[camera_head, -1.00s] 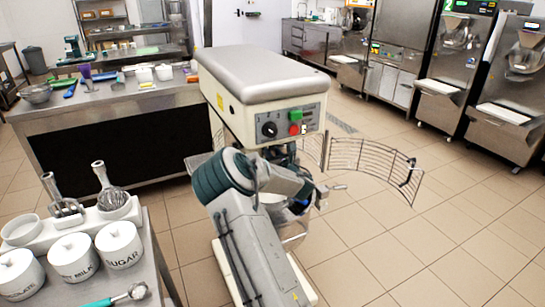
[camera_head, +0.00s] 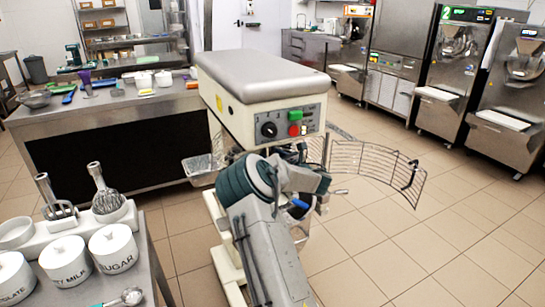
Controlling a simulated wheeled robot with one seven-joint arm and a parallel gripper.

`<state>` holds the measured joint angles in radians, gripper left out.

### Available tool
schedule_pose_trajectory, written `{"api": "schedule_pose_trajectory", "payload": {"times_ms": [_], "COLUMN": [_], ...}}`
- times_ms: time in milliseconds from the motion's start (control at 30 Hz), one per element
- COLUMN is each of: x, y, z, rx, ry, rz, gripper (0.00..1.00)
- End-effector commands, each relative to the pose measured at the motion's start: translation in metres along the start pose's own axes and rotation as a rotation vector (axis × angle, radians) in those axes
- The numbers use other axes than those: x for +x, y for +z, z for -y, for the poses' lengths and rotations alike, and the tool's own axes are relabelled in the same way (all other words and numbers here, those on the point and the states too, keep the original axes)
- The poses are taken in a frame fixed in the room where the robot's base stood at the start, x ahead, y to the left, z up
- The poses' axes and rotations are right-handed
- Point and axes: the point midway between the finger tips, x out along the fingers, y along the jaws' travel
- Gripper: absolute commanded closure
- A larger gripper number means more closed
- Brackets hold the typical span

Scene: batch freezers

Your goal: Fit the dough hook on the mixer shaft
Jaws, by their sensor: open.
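The mixer (camera_head: 228,98) stands in the middle with its grey-topped head and a control panel with green and red buttons. Its shaft, under the head, is hidden behind my arm. The wire bowl guard (camera_head: 375,168) is swung open to the right. My arm reaches up in front of the mixer and bends towards the space below the head. My gripper cannot be made out behind the arm. I cannot make out the dough hook. A small blue part (camera_head: 300,203) shows beside my arm, but I cannot tell what it belongs to.
A side table at the lower left holds a white rack (camera_head: 80,228) with a beater (camera_head: 60,207) and a whisk (camera_head: 106,198), plus labelled jars (camera_head: 66,262). A steel counter (camera_head: 110,100) stands behind. Freezers (camera_head: 452,70) line the right. The floor at right is clear.

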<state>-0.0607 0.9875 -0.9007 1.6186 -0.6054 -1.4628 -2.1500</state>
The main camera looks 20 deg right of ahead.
Motion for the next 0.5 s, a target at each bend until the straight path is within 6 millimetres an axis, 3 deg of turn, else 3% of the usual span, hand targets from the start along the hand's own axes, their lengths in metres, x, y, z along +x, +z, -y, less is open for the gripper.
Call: {"api": "schedule_pose_trajectory", "payload": {"times_ms": [167,500], "x": [-0.023,-0.099], "y": [-0.001,-0.001], "z": [0.001,0.001], "rx": [0.001,0.001], "ry": [-0.004,-0.003], "rz": [0.001,0.002], "gripper": [0.54,0.54]}}
